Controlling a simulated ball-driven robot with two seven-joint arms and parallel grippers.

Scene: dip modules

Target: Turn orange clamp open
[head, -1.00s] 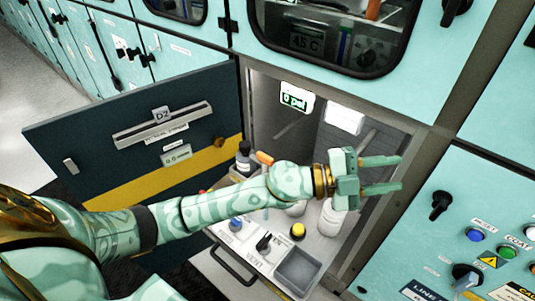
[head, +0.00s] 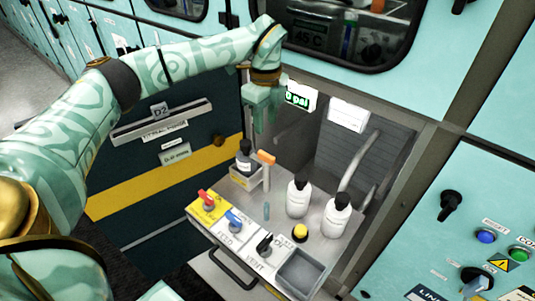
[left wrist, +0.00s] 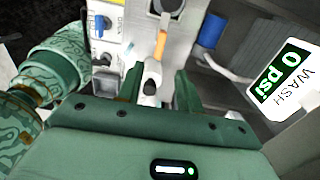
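The orange clamp (head: 266,157) stands near the back of the pull-out tray (head: 222,244), its orange bar on top of a pale post. It also shows in the left wrist view as an orange bar (left wrist: 160,45), just beyond the fingers. My left gripper (head: 261,118) hangs above and behind the clamp with its fingers pointing down, apart from it. In the left wrist view its two fingers (left wrist: 158,88) are spread with nothing gripped between them. My right gripper is in neither view.
The tray carries a red handle (head: 206,198), a blue handle (head: 234,220), a black knob (head: 264,244), a yellow button (head: 300,232), white bottles (head: 298,197) and a dark bottle (head: 244,158). The open door (head: 150,180) stands left. A "0 psi" display (head: 297,98) hangs behind.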

